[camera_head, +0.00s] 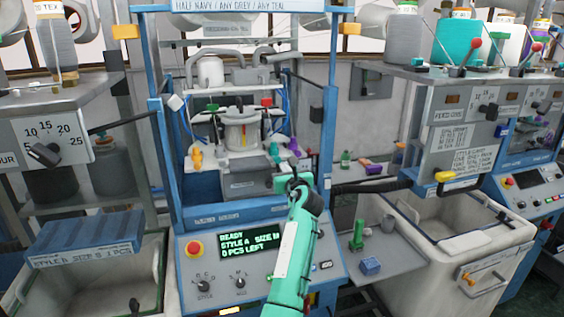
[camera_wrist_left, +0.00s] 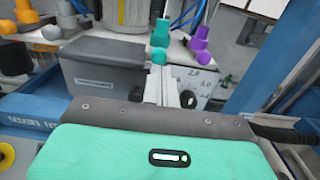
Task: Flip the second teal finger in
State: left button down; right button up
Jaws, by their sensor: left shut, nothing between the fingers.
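A teal finger (camera_head: 274,149) stands at the front right of the machine's middle bay, left of a purple finger (camera_head: 293,146). In the left wrist view, teal pieces (camera_wrist_left: 159,39) sit one above the other just beyond my fingertips; I cannot tell whether they are one finger or two. The purple finger (camera_wrist_left: 200,42) stands to their right. My left gripper (camera_head: 277,166) is shut and empty, just in front of the teal finger. Its fingertips (camera_wrist_left: 158,76) point at the lower teal piece; I cannot tell whether they touch. My right gripper is not in view.
Orange fingers (camera_head: 196,158) stand at the bay's left. A grey block (camera_wrist_left: 100,70) lies close to the left of my fingers. Blue posts (camera_head: 327,140) flank the bay. The control panel (camera_head: 215,262) is below, with its screen reading READY.

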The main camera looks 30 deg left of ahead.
aim_at(279, 161)
pick_arm(q)
jog(key=shift+p+x, duration=0.35)
jog(key=shift+x, duration=1.15)
jog(key=shift+x, duration=1.55)
jog(key=shift+r, duration=0.2)
